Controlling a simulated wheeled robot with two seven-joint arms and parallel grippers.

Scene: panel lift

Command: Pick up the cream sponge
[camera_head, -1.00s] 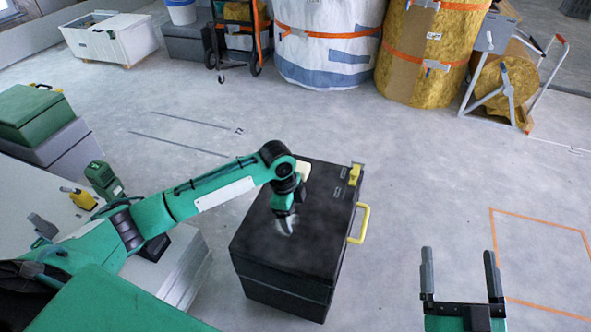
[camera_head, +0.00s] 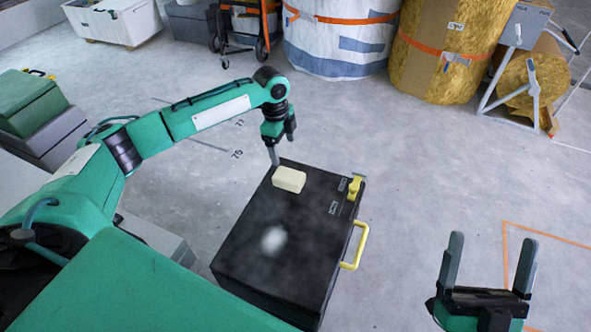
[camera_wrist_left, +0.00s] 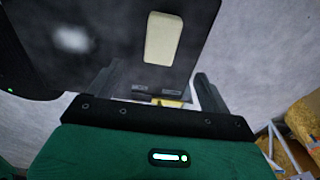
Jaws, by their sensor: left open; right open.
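The cream sponge (camera_head: 289,179) lies on the far part of the black box's top (camera_head: 290,225). It also shows whole in the left wrist view (camera_wrist_left: 162,38), lying on the dark lid. My left gripper (camera_head: 282,150) is open and empty, above the box's far edge, just behind the sponge and apart from it. In the left wrist view its two fingers (camera_wrist_left: 150,90) show with nothing between them. My right gripper (camera_head: 488,270) is open and empty at the lower right, over the floor.
The box has a yellow handle (camera_head: 357,246) and a yellow latch (camera_head: 354,187) on its right side. A pale smudge (camera_head: 273,240) marks its top. Green and grey cases (camera_head: 35,115) stand at left. Wrapped rolls (camera_head: 335,35) stand at the back. The floor right of the box is clear.

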